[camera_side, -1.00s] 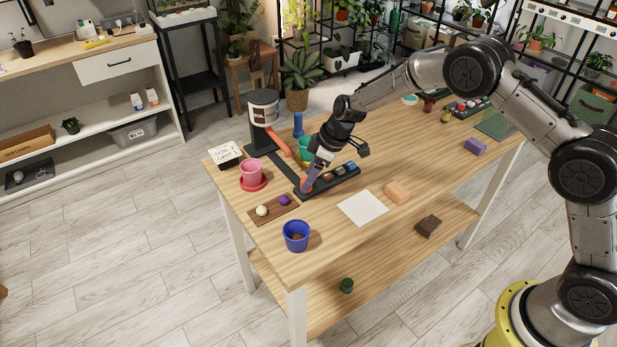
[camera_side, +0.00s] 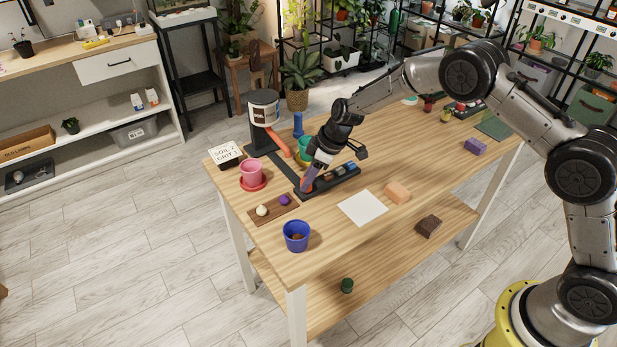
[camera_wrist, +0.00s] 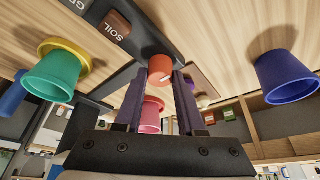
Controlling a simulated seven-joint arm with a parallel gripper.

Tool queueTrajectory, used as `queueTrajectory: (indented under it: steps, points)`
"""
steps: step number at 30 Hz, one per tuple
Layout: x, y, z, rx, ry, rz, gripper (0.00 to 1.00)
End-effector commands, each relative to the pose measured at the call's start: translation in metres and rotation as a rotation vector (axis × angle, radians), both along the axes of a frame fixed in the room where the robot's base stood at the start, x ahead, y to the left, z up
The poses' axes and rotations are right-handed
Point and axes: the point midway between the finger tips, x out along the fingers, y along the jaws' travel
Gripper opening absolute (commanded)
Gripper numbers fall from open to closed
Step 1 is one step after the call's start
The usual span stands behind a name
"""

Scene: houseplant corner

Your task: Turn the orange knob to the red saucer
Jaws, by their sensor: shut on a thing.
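The orange knob (camera_wrist: 160,68) sits on the dark control bar (camera_side: 332,183) and shows between my fingertips in the wrist view. My gripper (camera_side: 307,187) points down at the left end of the bar, and its fingers (camera_wrist: 160,82) are shut on the knob. In the side view the knob is mostly hidden by the fingers. The red saucer (camera_side: 262,186) lies left of the bar with a pink pot (camera_side: 251,172) on it; the pink pot also shows behind the fingers in the wrist view (camera_wrist: 149,123).
A dispenser (camera_side: 264,108) with an orange-red chute (camera_side: 279,143) stands behind. A green pot (camera_wrist: 52,76) on a yellow saucer (camera_wrist: 76,49) is near the bar. A blue pot (camera_side: 296,236) stands in front. A white sheet (camera_side: 362,208) lies to the right.

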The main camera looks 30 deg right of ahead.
Motion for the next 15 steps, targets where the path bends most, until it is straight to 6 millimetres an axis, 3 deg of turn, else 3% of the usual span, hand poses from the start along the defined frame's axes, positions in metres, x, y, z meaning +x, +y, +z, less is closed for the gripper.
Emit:
queueTrajectory:
  steps: [8, 15]
  points:
    - [-0.0009, 0.0005, 0.0003, -0.001, 0.001, -0.061, 0.00]
    - [-0.0015, 0.0016, 0.0008, -0.001, 0.000, -0.219, 0.00]
